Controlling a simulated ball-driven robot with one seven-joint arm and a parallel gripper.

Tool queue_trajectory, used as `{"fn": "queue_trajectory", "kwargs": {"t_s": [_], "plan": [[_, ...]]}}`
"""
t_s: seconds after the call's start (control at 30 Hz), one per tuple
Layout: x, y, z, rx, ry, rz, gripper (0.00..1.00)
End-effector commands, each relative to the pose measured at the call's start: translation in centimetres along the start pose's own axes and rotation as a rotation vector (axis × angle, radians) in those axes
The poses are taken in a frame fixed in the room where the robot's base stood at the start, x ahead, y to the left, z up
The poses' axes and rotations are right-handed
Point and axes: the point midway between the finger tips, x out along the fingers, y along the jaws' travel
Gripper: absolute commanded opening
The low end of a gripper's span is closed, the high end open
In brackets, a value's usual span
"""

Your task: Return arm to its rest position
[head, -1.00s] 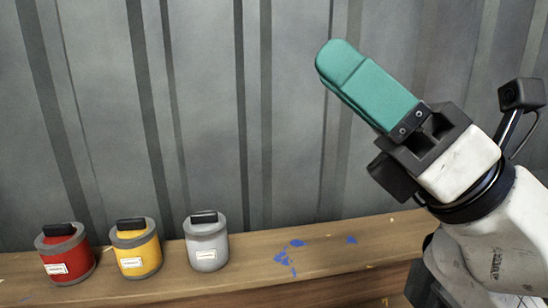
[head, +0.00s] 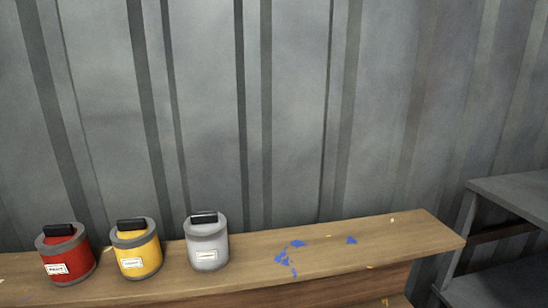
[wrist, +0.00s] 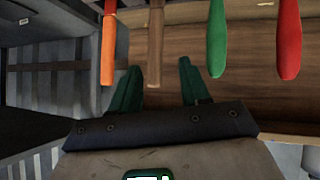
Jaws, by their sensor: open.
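My gripper (wrist: 160,78) shows in the wrist view, with its two teal fingers spread apart. No object is clearly held between them. The lower end of a brown handle (wrist: 155,45) appears between the fingertips in the picture; I cannot tell how far beyond them it is. My arm and gripper are out of the head view.
In the head view, red (head: 68,262), yellow (head: 140,257) and grey (head: 208,248) cans stand on a wooden shelf (head: 400,236) before a corrugated wall. A metal rack (head: 515,190) is at right. Orange (wrist: 108,50), green (wrist: 217,40) and red (wrist: 289,40) handles show in the wrist view.

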Motion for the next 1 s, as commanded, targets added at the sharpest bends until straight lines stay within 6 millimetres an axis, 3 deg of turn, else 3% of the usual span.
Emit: {"fn": "queue_trajectory", "kwargs": {"t_s": [0.03, 0.2, 0.3, 0.43, 0.53, 1.0], "plan": [[-0.2, -0.9, 3.4, 0.027, -0.093, -0.037, 0.46], [-2.4, -2.5, 13.4, 0.112, -0.392, -0.124, 0.46], [-4.0, -2.6, 18.5, 0.135, -0.550, -0.133, 0.46], [-5.8, -2.5, 23.4, 0.142, -0.704, -0.125, 0.46], [-6.7, -2.5, 25.2, 0.145, -0.765, -0.122, 0.46], [-6.7, -2.5, 25.2, 0.145, -0.765, -0.122, 0.46]]}}
